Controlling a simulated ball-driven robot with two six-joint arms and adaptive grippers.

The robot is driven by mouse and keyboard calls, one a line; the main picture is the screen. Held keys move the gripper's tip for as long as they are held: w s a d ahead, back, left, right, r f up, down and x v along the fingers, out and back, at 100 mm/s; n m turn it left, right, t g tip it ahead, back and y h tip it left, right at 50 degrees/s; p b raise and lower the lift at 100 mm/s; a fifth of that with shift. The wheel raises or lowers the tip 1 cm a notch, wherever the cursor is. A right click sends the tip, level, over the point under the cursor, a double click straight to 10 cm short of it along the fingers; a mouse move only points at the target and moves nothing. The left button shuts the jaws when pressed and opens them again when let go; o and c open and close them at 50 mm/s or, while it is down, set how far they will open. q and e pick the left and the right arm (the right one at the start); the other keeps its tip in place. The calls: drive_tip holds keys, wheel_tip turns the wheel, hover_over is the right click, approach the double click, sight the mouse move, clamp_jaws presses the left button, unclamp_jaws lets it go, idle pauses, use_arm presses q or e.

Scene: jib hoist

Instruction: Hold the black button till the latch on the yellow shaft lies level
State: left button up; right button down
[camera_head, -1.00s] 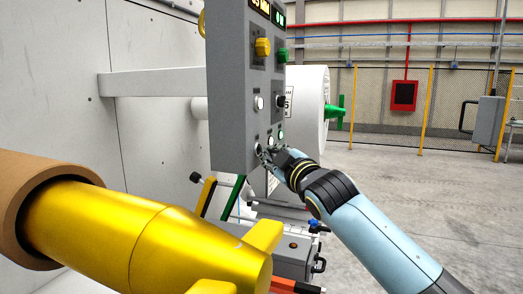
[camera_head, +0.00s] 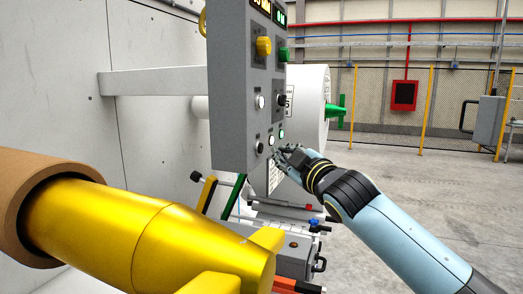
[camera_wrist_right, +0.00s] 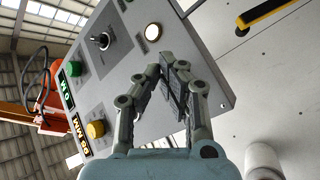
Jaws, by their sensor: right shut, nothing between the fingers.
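The black button (camera_head: 259,148) is at the lower left of the grey control panel's face in the head view. I cannot make it out in the wrist view. My right gripper (camera_head: 279,152) is shut and empty, just right of the button and apart from it; in the wrist view (camera_wrist_right: 170,62) its fingertips meet before the panel. The yellow shaft (camera_head: 100,225) comes out of a brown cardboard core at lower left. Its latch shows as two yellow wings, one at the right (camera_head: 267,238) and one at the bottom edge (camera_head: 212,284). My left gripper is out of view.
The grey panel (camera_head: 232,100) also bears white lamps or buttons (camera_head: 270,140), a yellow knob (camera_head: 263,46) and a green knob (camera_head: 283,54). A white roll with a green shaft (camera_head: 334,112) stands behind. Open floor lies to the right.

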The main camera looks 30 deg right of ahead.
drive_tip(key=s+d, duration=0.1)
drive_tip(key=s+d+b, duration=0.1)
drive_tip(key=s, duration=0.1)
drive_tip(key=shift+d, duration=0.25)
idle(0.4)
